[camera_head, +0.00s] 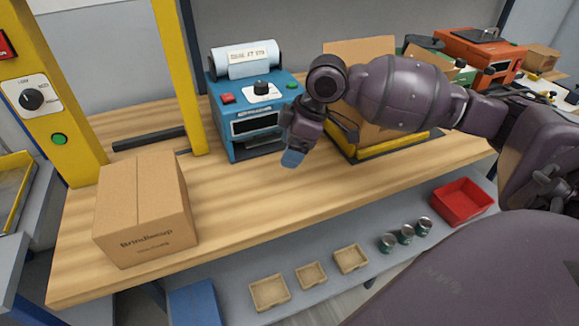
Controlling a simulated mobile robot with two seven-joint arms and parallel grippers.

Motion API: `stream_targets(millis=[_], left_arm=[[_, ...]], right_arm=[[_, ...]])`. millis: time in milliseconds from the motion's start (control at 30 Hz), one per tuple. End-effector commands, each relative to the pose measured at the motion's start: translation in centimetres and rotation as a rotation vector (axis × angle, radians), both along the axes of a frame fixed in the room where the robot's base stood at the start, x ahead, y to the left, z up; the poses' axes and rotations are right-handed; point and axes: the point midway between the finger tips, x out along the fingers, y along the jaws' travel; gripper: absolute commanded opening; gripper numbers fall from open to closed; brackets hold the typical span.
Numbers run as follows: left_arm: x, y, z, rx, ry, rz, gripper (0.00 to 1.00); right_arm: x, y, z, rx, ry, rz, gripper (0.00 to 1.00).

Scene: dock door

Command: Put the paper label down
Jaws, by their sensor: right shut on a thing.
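My right gripper (301,137) hangs above the wooden bench, in front of the blue label machine. It is shut on a small flat blue-grey piece (292,158), which I take to be the paper label; its print cannot be read. The piece appears held above the bench top (260,190), though the gap is hard to judge. The blue label machine (222,115) carries a white printed roll on top, a red button and a black knob. My left gripper is not in view.
A closed cardboard box (145,215) stands on the bench at left. Another carton (357,55) stands partly hidden behind my right arm, with a yellow-edged base below. Bare bench lies between box and gripper. A lower shelf holds wooden trays (311,275), cans (406,235) and a red bin (462,203).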

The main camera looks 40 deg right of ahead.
Motion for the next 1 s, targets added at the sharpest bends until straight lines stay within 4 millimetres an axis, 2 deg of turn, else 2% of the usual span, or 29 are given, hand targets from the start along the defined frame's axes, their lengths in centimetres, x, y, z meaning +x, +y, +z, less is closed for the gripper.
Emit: stream_targets(millis=[167, 467, 900, 933, 1000], left_arm=[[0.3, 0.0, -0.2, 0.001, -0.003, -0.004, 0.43], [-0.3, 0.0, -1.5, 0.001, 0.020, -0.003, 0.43], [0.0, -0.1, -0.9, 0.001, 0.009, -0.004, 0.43], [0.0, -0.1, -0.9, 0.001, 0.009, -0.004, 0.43], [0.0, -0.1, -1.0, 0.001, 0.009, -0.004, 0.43]], right_arm=[[0.0, 0.0, -1.1, 0.000, 0.002, -0.001, 0.51], [0.0, 0.0, -5.7, 0.000, 0.005, -0.002, 0.51], [0.0, 0.0, -6.0, 0.000, -0.001, 0.000, 0.51], [0.0, 0.0, -6.0, 0.000, -0.001, 0.000, 0.76], [0.0, 0.0, -6.0, 0.000, -0.001, 0.000, 0.87]])
